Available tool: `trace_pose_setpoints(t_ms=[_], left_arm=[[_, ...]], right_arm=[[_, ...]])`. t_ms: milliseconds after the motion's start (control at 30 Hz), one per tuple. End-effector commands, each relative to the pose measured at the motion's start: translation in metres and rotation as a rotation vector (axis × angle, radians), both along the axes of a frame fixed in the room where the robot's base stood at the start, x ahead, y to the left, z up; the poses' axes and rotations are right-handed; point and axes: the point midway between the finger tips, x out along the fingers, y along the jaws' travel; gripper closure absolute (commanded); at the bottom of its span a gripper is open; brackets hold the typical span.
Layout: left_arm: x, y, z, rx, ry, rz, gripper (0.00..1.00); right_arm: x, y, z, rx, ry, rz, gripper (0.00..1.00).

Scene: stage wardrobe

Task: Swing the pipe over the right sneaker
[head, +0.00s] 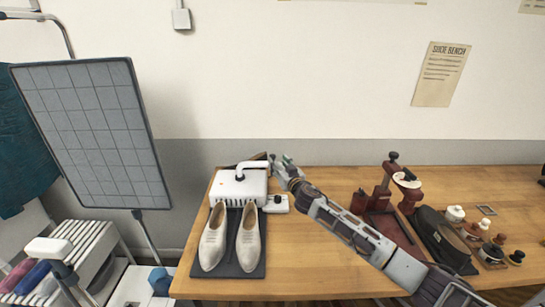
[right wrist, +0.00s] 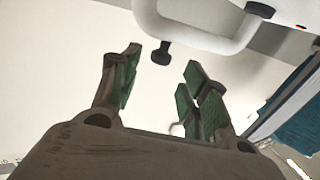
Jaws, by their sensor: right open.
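A white dryer box (head: 228,189) stands on the table behind two beige shoes. The right shoe (head: 249,240) and the left shoe (head: 213,240) lie side by side on a dark mat (head: 232,270), toes toward the front edge. A white bent pipe (head: 254,165) sits on the box, its black tip over the box top and not over a shoe. In the right wrist view the pipe (right wrist: 195,38) crosses the top, its black tip just beyond my fingers. My right gripper (head: 283,163) is open and empty, right of the pipe. My left gripper does not show.
A small white unit (head: 276,204) stands right of the box. A dark red press (head: 382,200), a dark brush-like block (head: 442,240) and several small jars (head: 472,230) stand at the right. A grey gridded panel (head: 95,135) stands left of the table. Bare wood lies between.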

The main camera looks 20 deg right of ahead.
Motion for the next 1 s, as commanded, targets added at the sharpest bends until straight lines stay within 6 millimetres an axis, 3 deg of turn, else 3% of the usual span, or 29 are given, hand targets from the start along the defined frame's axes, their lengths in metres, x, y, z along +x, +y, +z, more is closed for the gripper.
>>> trace_pose_setpoints(t_ms=[700, 1000], left_arm=[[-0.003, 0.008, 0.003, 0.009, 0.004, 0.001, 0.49], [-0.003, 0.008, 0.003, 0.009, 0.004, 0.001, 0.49]], right_arm=[[0.053, 0.006, 0.001, 0.0, -0.001, -0.001, 0.55], [0.065, 0.007, 0.001, -0.002, -0.001, 0.001, 0.55]])
